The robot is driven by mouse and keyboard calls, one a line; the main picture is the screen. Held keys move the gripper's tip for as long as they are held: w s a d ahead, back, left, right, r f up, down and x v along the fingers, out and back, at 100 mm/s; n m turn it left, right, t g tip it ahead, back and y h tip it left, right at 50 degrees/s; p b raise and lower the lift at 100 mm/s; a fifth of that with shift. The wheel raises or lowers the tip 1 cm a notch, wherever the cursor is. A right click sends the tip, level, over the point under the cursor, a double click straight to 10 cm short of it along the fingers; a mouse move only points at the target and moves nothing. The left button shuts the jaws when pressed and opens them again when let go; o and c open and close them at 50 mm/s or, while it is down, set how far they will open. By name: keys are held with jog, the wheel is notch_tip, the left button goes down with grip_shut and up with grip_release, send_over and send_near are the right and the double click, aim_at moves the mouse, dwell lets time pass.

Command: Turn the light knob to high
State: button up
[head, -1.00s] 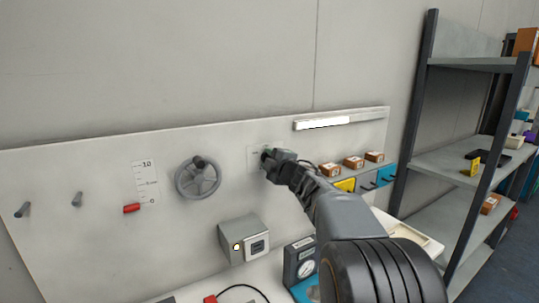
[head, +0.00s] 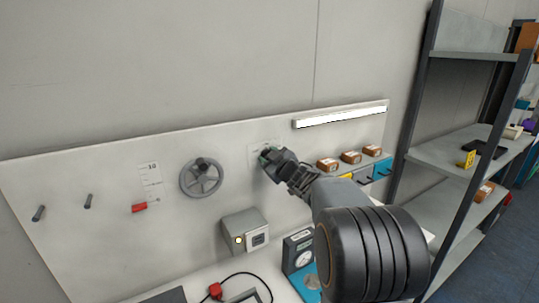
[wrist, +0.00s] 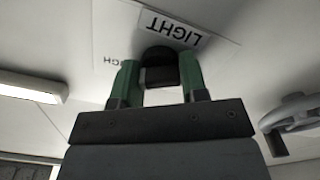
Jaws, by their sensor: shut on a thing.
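The black light knob (wrist: 159,56) is on the wall panel (head: 110,235), beside an upside-down label (wrist: 172,27) reading LIGHT. Another word, partly hidden, ends in "GH" to its left. My gripper (wrist: 159,76) has its green fingers on both sides of the knob and is shut on it. In the head view my gripper (head: 264,157) is at the panel, and hides the knob there. The knob's pointer position cannot be made out. The light strip (head: 341,115) at the panel's top right looks bright white.
A grey handwheel (head: 202,178) is left of my gripper. A grey box (head: 243,232) with a lit button is below. Several small brown boxes (head: 350,157) stand to the right. A metal shelf (head: 440,157) is at far right.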

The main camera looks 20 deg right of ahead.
jog(key=shift+m, duration=0.3)
jog(key=o, duration=0.9)
jog(key=s, duration=0.4)
jog(key=s+d+b, duration=0.1)
jog(key=s, duration=0.4)
jog(key=s+b, duration=0.1)
jog(key=s, duration=0.3)
jog(key=shift+s+d, duration=0.3)
jog(key=shift+s, duration=0.1)
